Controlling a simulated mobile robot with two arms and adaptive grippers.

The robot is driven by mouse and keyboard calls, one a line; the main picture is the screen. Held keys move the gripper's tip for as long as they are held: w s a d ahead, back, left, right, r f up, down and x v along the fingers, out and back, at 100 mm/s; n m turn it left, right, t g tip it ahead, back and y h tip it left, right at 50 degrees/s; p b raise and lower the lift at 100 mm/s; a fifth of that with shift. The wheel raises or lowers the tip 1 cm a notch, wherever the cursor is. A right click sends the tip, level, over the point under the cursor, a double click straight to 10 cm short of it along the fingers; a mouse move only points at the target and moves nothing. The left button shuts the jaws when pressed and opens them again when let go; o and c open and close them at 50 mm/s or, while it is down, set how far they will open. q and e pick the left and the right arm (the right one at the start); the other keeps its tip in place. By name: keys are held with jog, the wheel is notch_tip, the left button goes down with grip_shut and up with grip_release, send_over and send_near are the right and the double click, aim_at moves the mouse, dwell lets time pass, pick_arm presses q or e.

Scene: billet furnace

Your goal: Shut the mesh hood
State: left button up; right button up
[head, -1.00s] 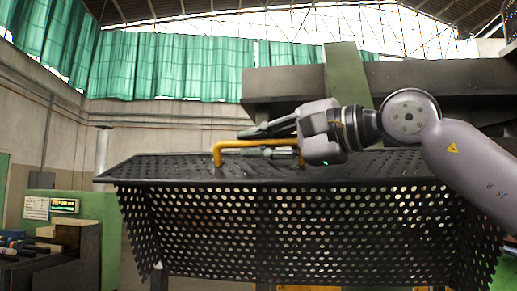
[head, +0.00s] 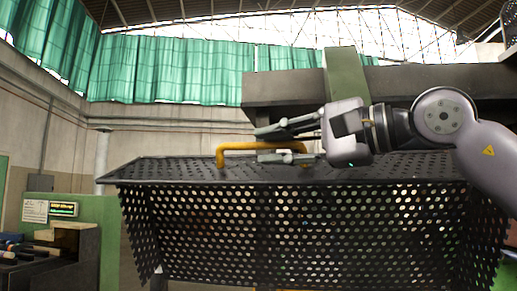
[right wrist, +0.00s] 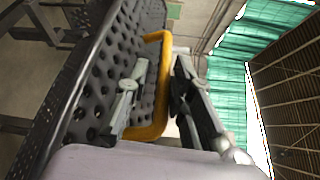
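The mesh hood (head: 300,225) is black perforated metal, with a sloping top panel and a front panel that hangs down. A yellow bar handle (head: 232,147) stands up from its top panel. My right gripper (head: 259,145) is open at the handle, one finger above the bar and one below it. In the right wrist view, the handle (right wrist: 153,128) passes between the two spread fingers (right wrist: 160,62), and the perforated panel (right wrist: 95,85) lies to the left. I cannot tell whether a finger touches the bar. My left gripper is not in view.
A dark beam (head: 285,88) and a green post (head: 345,72) stand behind the hood. At the left are a green cabinet (head: 85,232) with a small sign and a dark bench (head: 45,273) holding several items. Green curtains (head: 180,68) hang at the back.

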jog(key=v, duration=0.8)
jog(key=shift+d, duration=0.35)
jog(key=shift+s, duration=0.1)
